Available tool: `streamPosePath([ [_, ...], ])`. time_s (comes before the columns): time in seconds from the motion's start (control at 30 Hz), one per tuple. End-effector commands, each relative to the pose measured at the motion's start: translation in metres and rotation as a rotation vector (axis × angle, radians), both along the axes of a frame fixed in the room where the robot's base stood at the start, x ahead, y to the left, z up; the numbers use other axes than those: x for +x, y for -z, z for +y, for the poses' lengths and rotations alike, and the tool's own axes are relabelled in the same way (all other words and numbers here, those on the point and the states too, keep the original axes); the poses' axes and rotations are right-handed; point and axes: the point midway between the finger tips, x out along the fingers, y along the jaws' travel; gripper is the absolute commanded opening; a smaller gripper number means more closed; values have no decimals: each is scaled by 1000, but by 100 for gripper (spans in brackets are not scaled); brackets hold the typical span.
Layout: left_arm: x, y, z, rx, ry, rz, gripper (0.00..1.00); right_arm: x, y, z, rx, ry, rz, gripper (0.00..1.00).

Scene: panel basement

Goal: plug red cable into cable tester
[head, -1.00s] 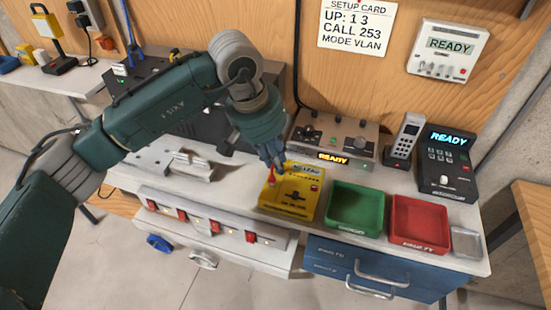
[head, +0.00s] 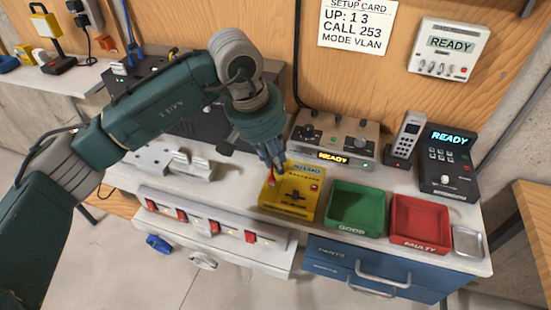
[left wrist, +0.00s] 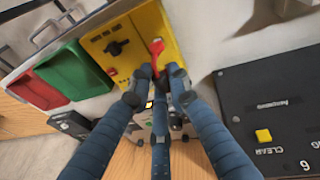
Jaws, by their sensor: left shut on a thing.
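The yellow cable tester (head: 292,200) sits on the white bench with a small display, a dark dial and a red button on its top. My left gripper (head: 275,165) comes down from above onto the tester's left side. It is shut on the red cable plug (head: 271,182). In the left wrist view my left gripper's fingers (left wrist: 155,72) close around the red plug (left wrist: 156,47) at the edge of the yellow tester (left wrist: 120,45). The fingers hide part of the plug, and I cannot tell whether it is seated in a socket. My right gripper is not in view.
A green tray (head: 356,206) and a red tray (head: 420,219) stand right of the tester. Behind are a grey box reading READY (head: 333,138), a handset (head: 407,138) and a dark phone unit (head: 447,160). A switch strip (head: 215,228) runs along the bench front.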

Motion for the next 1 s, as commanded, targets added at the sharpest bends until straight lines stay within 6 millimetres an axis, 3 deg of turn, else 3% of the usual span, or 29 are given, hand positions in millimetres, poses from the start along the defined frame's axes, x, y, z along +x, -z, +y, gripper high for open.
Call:
streamPosePath([
  [1.0,0,3,0,0,-1,0,0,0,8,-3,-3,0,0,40],
])
